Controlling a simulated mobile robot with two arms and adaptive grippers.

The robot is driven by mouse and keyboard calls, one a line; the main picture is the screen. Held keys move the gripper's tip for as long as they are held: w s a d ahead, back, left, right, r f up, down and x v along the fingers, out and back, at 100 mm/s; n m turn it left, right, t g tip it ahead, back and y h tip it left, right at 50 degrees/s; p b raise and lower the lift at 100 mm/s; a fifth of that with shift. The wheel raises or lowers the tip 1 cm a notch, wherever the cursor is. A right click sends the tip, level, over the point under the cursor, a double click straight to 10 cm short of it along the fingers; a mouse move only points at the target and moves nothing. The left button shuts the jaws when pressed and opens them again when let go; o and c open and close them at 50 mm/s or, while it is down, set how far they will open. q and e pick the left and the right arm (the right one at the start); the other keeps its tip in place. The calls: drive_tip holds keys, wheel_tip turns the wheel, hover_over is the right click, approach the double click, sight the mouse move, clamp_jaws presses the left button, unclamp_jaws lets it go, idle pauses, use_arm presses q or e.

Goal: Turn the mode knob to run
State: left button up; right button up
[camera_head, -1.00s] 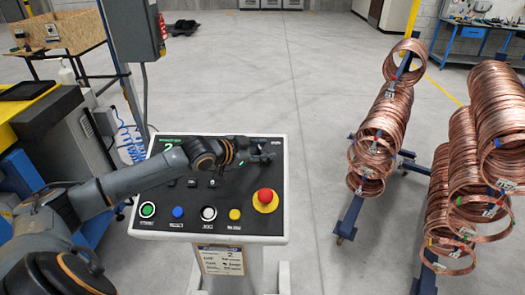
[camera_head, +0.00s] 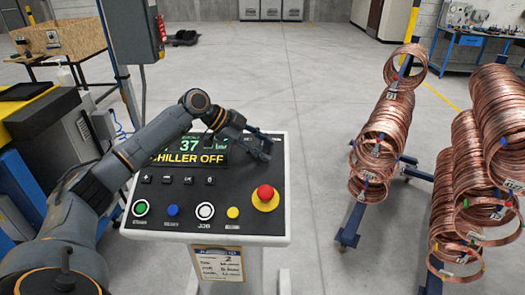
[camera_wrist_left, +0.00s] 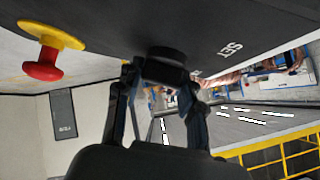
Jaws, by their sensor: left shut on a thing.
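The control panel (camera_head: 235,215) stands in the middle of the head view, with a lit screen (camera_head: 187,157) reading "CHILLER OFF". My left gripper (camera_head: 263,149) is over the panel's upper right corner and hides the knob there in the head view. In the left wrist view the black round mode knob (camera_wrist_left: 166,56) sits on the panel face, next to the label "SET". My left gripper (camera_wrist_left: 160,77) is shut on the knob, one finger on each side. The knob's pointer and exact setting cannot be made out. My right gripper is not in view.
A red emergency stop (camera_head: 265,194) on a yellow base is just below the gripper; it also shows in the left wrist view (camera_wrist_left: 44,66). Coloured buttons (camera_head: 205,211) line the panel's lower edge. Copper coils (camera_head: 380,140) hang on racks at right. The floor between is clear.

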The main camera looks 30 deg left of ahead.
use_arm(q)
drive_tip(key=m+g+p, duration=0.1)
drive_tip(key=m+g, duration=0.2)
drive_tip(key=m, duration=0.1)
drive_tip(key=shift+r, duration=0.2)
drive_tip(key=shift+f+m+g+p, duration=0.15)
drive_tip(key=shift+m+g+p, duration=0.15)
drive_tip(key=shift+m+g, duration=0.85)
drive_tip(key=shift+g, duration=0.25)
drive_tip(key=o, duration=1.2)
drive_tip(key=shift+a, duration=0.1)
drive_tip(key=v, duration=1.2)
drive_tip(key=shift+s, duration=0.1)
